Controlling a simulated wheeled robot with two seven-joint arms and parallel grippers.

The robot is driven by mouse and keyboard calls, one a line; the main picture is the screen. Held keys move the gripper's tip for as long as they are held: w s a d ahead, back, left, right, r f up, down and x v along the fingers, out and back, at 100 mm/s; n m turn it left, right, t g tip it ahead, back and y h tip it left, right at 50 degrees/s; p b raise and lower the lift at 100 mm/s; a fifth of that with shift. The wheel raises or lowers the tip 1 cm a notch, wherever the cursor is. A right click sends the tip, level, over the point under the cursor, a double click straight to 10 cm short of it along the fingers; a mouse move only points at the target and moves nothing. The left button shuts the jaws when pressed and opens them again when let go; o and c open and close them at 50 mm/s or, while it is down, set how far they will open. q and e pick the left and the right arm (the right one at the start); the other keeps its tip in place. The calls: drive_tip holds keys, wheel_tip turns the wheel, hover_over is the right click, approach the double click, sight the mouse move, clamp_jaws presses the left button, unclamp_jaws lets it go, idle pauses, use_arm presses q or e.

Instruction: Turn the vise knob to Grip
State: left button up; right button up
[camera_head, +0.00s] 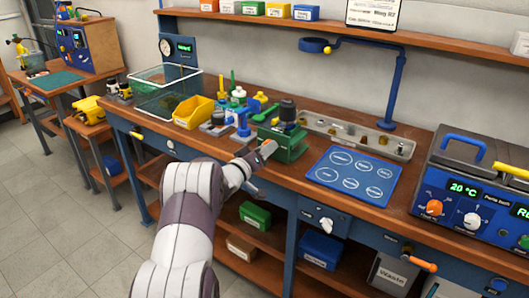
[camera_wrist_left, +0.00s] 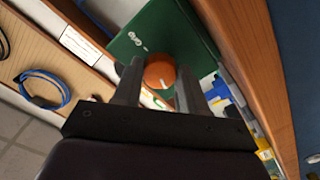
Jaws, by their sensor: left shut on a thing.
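The green vise (camera_head: 288,143) stands at the front edge of the workbench, with a dark round part on top of it. The round orange vise knob (camera_wrist_left: 160,70) sits on that face and has a short white pointer line pointing toward the lower right of the picture. My left gripper (camera_head: 263,150) is at the front of the vise. Its two fingers (camera_wrist_left: 157,85) are on either side of the knob, shut on it. My right gripper is not in view.
A blue mat (camera_head: 353,177) with labelled circles lies right of the vise. A metal tray (camera_head: 357,138) with small parts is behind it. A yellow bin (camera_head: 193,112) and several coloured parts stand to the left. A blue control unit (camera_head: 475,190) fills the right end.

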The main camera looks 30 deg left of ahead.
use_arm(q)
drive_tip(key=m+b, duration=0.1)
drive_tip(key=m, duration=0.3)
drive_tip(key=shift+f+m+b, duration=0.2)
drive_tip(key=shift+m+b, duration=0.1)
drive_tip(key=shift+b, duration=0.1)
drive_tip(key=m+b, duration=0.2)
drive_tip(key=m, duration=0.1)
drive_tip(key=shift+m, duration=0.3)
drive_tip(key=m+b, duration=0.2)
drive_tip(key=m, duration=0.1)
drive_tip(key=shift+f+m, duration=0.1)
drive_tip(key=shift+m, duration=0.2)
drive_tip(key=m+b, duration=0.3)
drive_tip(key=m, duration=0.1)
drive_tip(key=shift+m+b, duration=0.3)
drive_tip(key=shift+b, duration=0.05)
drive_tip(key=m+b, duration=0.3)
drive_tip(key=m, duration=0.1)
drive_tip(key=shift+a, duration=0.1)
drive_tip(key=m+b, duration=0.3)
drive_tip(key=m, duration=0.1)
drive_tip(key=m+b, duration=0.4)
drive_tip(key=m, duration=0.1)
drive_tip(key=shift+r+m+b, duration=0.25)
drive_tip(key=shift+m+b, duration=0.7)
drive_tip(key=shift+m, duration=0.45)
